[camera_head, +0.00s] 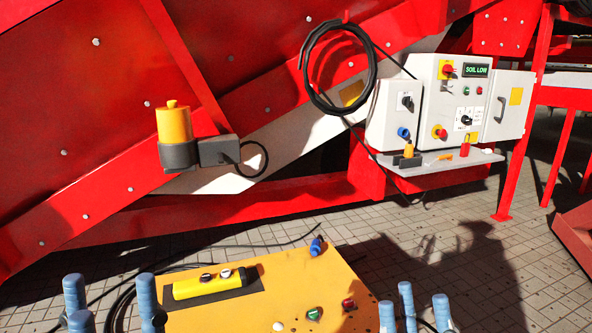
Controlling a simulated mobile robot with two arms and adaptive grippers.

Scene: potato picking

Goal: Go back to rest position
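My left gripper (111,302) is at the bottom left, with its blue-grey fingers upright and spread well apart. It is open, with nothing visible between the fingers. My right gripper (417,308) is at the bottom, right of centre, with blue-grey fingers also apart and nothing seen between them. The palms and wrists of both are cut off by the lower edge. The yellow panel (290,278) lies between the two grippers; both appear apart from it.
Tiled floor (470,260) is open at right.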

